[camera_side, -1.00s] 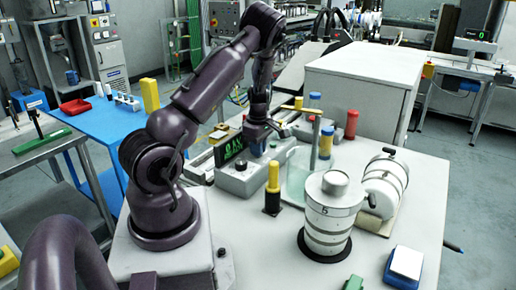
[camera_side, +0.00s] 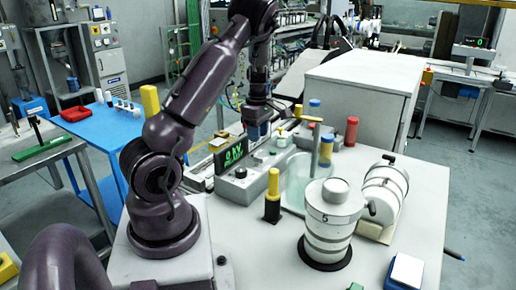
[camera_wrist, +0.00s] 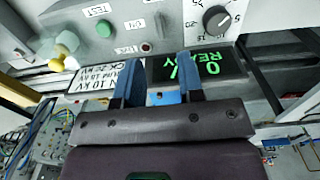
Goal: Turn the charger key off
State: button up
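The charger (camera_side: 240,187) is a grey box on the white table, with controls on top and a dark display (camera_side: 235,153) with green text. In the wrist view the display (camera_wrist: 196,68) reads 0 and READY, upside down.
A yellow-topped black post (camera_side: 273,195) and a white canister (camera_side: 330,222) stand in front. A clear panel and tube (camera_side: 325,150) stand right of the charger. A yellow knob (camera_wrist: 66,42) shows in the wrist view.

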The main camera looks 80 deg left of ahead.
notch_tip(320, 180, up, 5)
dwell(0.7)
jog(key=w+d+r+m+t+h, duration=0.1)
jog(key=d+r+m, duration=0.2)
jog(key=d+m, duration=0.55)
jog(key=d+r+m, duration=0.2)
jog(key=d+m, duration=0.5)
jog(key=d, duration=0.3)
jog(key=s+d+r+m+t, duration=0.2)
jog(key=d+r+m, duration=0.2)
jog(key=d+m, duration=0.2)
jog(key=s+d+r+m+t+y, duration=0.1)
jog(key=d+r+m, duration=0.4)
jog(key=d, duration=0.5)
jog(key=s+t, duration=0.1)
jog(key=s, duration=0.1)
jog(key=shift+s+d+m+t, duration=0.25)
jog(key=shift+s+m+t, duration=0.05)
jog(key=shift+m, duration=0.05)
